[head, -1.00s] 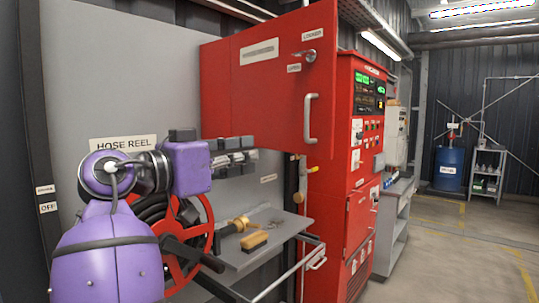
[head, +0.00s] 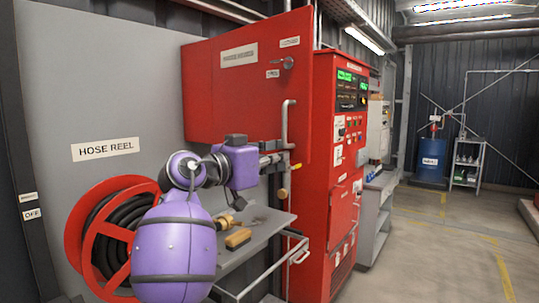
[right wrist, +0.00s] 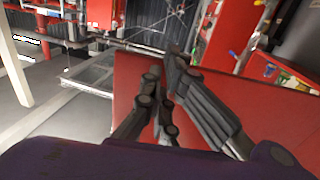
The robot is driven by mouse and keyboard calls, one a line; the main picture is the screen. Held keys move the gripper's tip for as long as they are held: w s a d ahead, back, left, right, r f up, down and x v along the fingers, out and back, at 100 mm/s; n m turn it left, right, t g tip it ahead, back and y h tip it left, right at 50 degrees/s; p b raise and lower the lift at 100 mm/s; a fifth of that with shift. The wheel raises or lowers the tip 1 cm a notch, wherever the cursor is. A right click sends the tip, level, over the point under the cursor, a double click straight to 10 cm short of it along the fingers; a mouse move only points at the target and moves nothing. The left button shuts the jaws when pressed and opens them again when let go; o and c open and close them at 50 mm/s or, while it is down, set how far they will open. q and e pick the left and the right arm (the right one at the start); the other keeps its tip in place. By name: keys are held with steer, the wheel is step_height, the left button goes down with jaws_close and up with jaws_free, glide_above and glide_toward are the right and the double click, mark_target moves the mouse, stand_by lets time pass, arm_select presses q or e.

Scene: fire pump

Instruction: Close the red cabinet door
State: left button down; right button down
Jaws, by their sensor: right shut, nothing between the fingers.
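The red cabinet door (head: 235,95) is on the wall at upper centre in the head view. It stands ajar, its right edge nearer me than its left. Its grey bar handle (head: 287,125) is near the right edge, with a lock above it. My right gripper (head: 283,160) is at the door's lower edge, close below the handle; whether it touches the door is unclear. In the right wrist view its fingers (right wrist: 163,75) are shut and empty, with a broad red panel (right wrist: 235,95), likely the door, behind them. My left gripper is not in view.
A red hose reel (head: 100,235) stands at left on a grey panel. A grey shelf (head: 265,228) below the door holds a brass nozzle (head: 228,222) and a brush (head: 238,239). A red control cabinet (head: 340,165) stands to the right. The floor at right is clear.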

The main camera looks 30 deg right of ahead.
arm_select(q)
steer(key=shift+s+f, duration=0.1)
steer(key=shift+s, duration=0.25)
